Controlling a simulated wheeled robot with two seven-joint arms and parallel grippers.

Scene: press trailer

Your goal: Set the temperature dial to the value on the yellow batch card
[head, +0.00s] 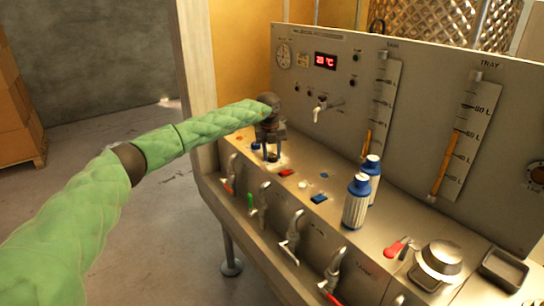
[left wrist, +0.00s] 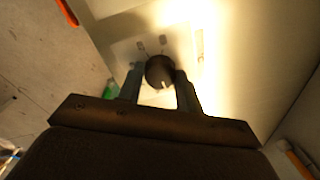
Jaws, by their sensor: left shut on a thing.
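My left gripper (head: 272,150) points down at the far left end of the machine's sloped panel. In the left wrist view, the left gripper (left wrist: 161,85) is shut on a round black dial (left wrist: 158,70), with one finger on each side. A white mark on the dial points toward the bottom of that view. A red display (head: 326,61) on the upright panel shows a number in the twenties with °C; its last digit is hard to read. I cannot make out a yellow batch card. My right gripper is not in view.
A red button (head: 286,172) and a blue button (head: 318,198) lie right of the gripper. Two blue-capped bottles (head: 356,203) stand on the panel. Several lever taps (head: 290,238) stick out in front. A round gauge (head: 284,56) is on the upright panel.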

